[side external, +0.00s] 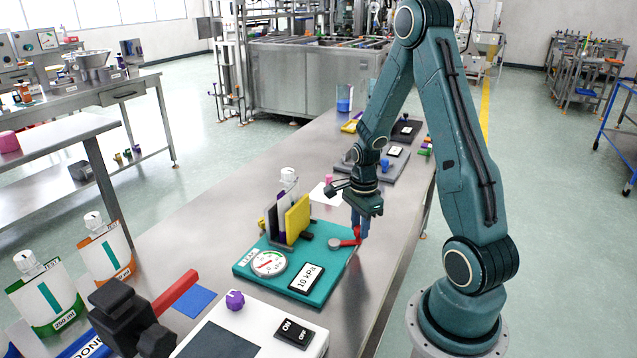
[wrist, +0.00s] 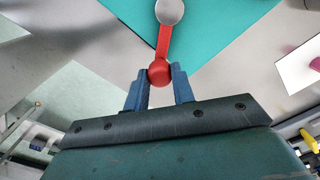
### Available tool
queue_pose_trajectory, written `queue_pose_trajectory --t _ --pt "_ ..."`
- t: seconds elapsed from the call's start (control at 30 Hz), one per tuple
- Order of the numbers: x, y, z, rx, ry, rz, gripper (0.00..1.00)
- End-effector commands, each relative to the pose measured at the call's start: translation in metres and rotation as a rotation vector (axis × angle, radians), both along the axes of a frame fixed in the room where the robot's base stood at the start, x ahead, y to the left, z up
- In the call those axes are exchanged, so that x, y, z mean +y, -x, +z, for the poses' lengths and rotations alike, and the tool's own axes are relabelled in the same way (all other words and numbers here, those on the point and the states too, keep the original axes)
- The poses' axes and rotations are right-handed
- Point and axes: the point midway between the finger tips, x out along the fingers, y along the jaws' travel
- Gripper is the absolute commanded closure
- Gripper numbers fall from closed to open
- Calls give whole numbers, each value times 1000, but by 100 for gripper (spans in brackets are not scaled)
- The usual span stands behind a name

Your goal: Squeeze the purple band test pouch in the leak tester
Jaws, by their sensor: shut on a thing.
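The leak tester is a teal base (side external: 325,262) on the steel bench, with a round gauge (side external: 268,263) and a "10 kPa" display (side external: 306,278). A pouch with a white cap (side external: 288,174) stands upright between its dark plate and yellow plate (side external: 298,218). A red lever (side external: 350,242) runs from a grey round pivot (side external: 334,243), also seen in the wrist view (wrist: 170,12). My gripper (side external: 357,229) is shut on the lever's red ball knob (wrist: 160,74), with one blue finger on each side.
Pouches with a green band (side external: 45,290) and an orange band (side external: 106,250) stand at the left. A white box with an ON/OFF switch (side external: 294,332) and a black device with a red bar (side external: 176,294) lie in front. A grey scale-like unit (side external: 380,165) is behind.

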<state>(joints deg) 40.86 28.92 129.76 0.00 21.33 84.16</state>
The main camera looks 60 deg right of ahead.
Motion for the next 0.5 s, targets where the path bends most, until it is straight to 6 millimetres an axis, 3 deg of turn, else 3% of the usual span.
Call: queue_pose_trajectory --t 0.5 --pt "4 2 0 -1 -2 -60 100"
